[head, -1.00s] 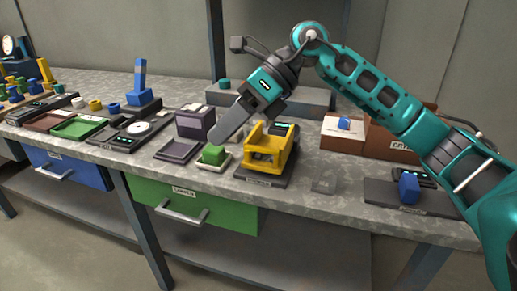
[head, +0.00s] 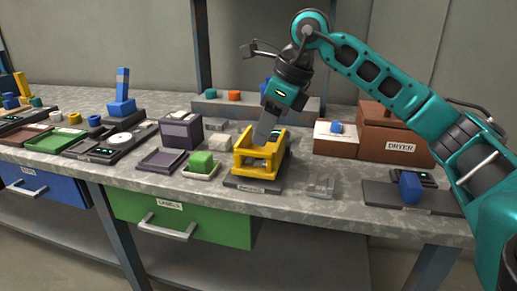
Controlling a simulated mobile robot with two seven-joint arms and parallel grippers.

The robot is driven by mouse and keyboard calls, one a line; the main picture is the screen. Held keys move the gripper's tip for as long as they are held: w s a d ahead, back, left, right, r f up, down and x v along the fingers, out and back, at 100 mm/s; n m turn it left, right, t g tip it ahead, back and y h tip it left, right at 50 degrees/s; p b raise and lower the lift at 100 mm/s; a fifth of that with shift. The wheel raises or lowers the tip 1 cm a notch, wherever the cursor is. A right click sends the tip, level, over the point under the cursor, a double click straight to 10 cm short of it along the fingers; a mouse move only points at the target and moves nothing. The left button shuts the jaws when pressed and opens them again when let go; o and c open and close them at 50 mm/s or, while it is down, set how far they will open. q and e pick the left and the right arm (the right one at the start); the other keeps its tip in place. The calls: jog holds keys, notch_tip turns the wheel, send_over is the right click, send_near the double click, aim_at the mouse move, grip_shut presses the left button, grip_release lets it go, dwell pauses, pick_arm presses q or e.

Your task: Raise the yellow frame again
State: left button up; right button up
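The yellow frame (head: 258,157) stands on a dark base (head: 252,185) near the middle of the bench in the head view. It is an open, U-shaped yellow piece with raised side walls. My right gripper (head: 264,132) comes in from above and points down at the back part of the yellow frame. Its grey fingers overlap the top of the frame in the picture; I cannot tell whether they touch it. The fingers show edge-on, so their opening is hidden. My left gripper is not in view.
A purple box (head: 181,131) stands farther left. A brown dryer box (head: 396,140) and a blue block (head: 410,187) are to the right.

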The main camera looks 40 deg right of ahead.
aim_at(254, 151)
jog(key=shift+b+x, duration=0.4)
jog(key=shift+x, duration=1.45)
jog(key=shift+c, duration=0.4)
grip_shut()
